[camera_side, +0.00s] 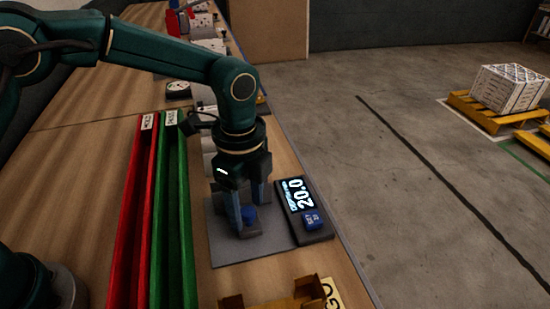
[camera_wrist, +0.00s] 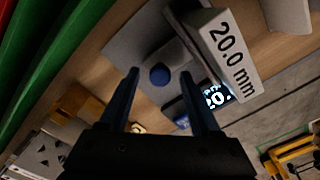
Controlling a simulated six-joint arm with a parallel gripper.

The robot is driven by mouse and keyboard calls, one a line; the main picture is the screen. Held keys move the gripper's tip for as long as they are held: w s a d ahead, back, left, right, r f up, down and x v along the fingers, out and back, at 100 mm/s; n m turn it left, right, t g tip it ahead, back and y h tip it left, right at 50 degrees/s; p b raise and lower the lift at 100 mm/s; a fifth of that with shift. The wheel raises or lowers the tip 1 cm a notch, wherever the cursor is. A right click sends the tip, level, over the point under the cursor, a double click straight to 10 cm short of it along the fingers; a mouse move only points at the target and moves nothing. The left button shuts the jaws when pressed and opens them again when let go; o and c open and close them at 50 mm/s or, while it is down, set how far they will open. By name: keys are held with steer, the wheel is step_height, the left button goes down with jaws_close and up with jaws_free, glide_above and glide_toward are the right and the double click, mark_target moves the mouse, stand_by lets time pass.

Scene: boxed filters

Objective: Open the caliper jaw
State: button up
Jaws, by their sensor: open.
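The caliper gauge sits on a grey plate (camera_side: 225,248) on the bench. A round blue knob (camera_side: 249,213) stands on the plate; in the wrist view the knob (camera_wrist: 160,75) shows between my two fingers. My gripper (camera_side: 250,208) is open, pointing down over the plate, with its fingers either side of the knob. I cannot tell whether they touch it. The dark display unit (camera_side: 297,192) beside it reads 20.0 and carries a blue block or button (camera_side: 312,222). The caliper jaw itself is not clearly seen.
A red bin (camera_side: 132,215) and a green bin (camera_side: 170,215) run along the left of the plate. Several other items line the bench behind. The bench edge is close on the right.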

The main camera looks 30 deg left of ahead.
steer(key=shift+f, duration=0.15)
jaws_close()
stand_by(1.4)
